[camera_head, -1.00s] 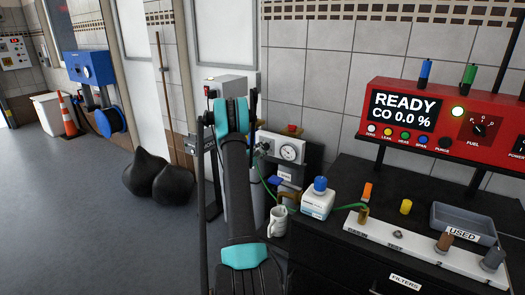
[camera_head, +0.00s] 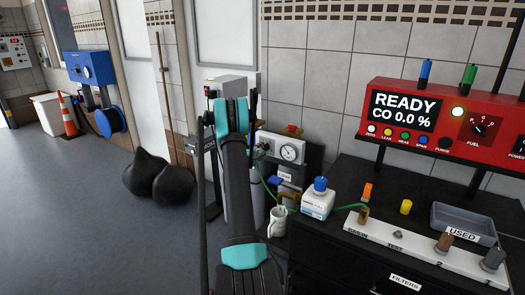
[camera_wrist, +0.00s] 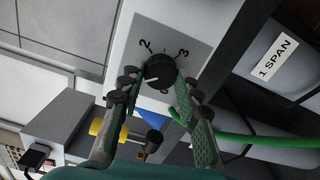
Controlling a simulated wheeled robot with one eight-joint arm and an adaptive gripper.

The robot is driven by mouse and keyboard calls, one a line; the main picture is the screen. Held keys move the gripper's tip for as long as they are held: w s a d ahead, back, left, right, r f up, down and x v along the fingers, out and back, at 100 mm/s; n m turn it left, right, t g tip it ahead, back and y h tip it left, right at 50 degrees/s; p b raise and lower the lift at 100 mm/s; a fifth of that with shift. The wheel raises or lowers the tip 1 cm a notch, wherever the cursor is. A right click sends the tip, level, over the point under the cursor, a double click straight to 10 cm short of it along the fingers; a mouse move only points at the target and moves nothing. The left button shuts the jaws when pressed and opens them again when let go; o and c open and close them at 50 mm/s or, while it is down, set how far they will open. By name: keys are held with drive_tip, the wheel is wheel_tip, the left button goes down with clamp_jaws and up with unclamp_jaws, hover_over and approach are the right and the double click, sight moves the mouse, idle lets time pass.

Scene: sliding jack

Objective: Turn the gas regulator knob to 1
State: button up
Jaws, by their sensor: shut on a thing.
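The black gas regulator knob (camera_wrist: 160,67) sits on a grey dial plate (camera_wrist: 185,37) in the wrist view. The numerals 2 and 3 show above it, and part of a 0 shows below. Its white pointer mark points left and slightly down, between the 2 and the 0. No 1 is visible on the dial; the left finger covers part of that side. My gripper (camera_wrist: 157,78) is shut on the knob, one finger on each side. In the head view the regulator box (camera_head: 266,144) is partly behind my arm, and my fingers are hidden.
A round gauge (camera_head: 290,151) is on the box's front. In the wrist view, a green hose (camera_wrist: 265,140) runs right, below a "1 SPAN" label (camera_wrist: 279,54).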

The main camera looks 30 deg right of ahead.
drive_tip(key=shift+f, duration=0.1)
drive_tip(key=o, duration=1.2)
drive_tip(key=shift+c, duration=0.2)
drive_tip(key=v, duration=1.2)
